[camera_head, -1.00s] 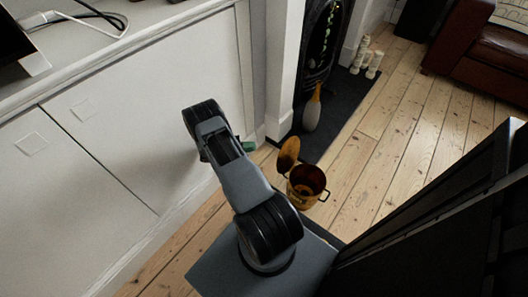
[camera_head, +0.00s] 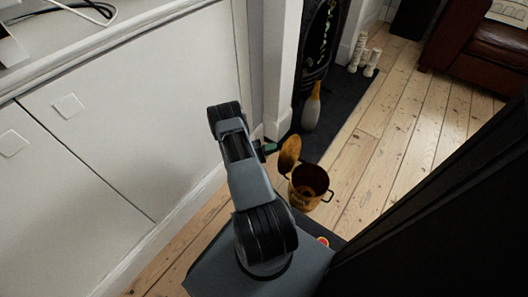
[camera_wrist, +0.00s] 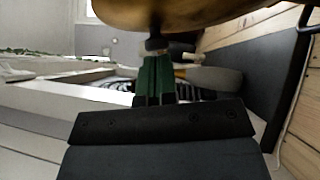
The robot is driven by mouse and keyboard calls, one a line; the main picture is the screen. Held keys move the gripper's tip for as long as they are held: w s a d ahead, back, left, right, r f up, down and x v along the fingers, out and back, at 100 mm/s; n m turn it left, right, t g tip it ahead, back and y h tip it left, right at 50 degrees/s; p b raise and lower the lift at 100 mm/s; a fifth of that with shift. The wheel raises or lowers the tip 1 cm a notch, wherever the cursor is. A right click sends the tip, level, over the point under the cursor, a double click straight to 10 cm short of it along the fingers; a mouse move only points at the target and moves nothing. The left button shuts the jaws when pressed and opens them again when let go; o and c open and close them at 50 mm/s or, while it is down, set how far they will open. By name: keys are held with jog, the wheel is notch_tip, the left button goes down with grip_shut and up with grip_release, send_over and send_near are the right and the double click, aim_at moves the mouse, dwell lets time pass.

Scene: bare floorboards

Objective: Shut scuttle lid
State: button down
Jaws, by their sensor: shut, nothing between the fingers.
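The scuttle (camera_head: 308,197) is a brassy bucket with side handles, standing open on the floorboards. Its round lid (camera_head: 289,153) stands raised, nearly upright, on the left far side of the rim. My gripper (camera_head: 269,148), with green fingers, is shut and empty just left of the lid, on its outer side. In the wrist view, the lid (camera_wrist: 185,14) fills the top middle, and the fingertips (camera_wrist: 156,46) reach to its lower edge. I cannot tell whether they touch it.
White cabinets (camera_head: 110,135) run along the left. A dark hearth (camera_head: 335,115) lies behind the scuttle, with a grey and orange bottle-shaped object (camera_head: 311,110) and several pale candles (camera_head: 368,62). A brown leather sofa (camera_head: 478,50) is at upper right. Floorboards right of the scuttle are clear.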

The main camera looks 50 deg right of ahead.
jog(key=shift+s+d, duration=0.3)
jog(key=shift+r, duration=0.15)
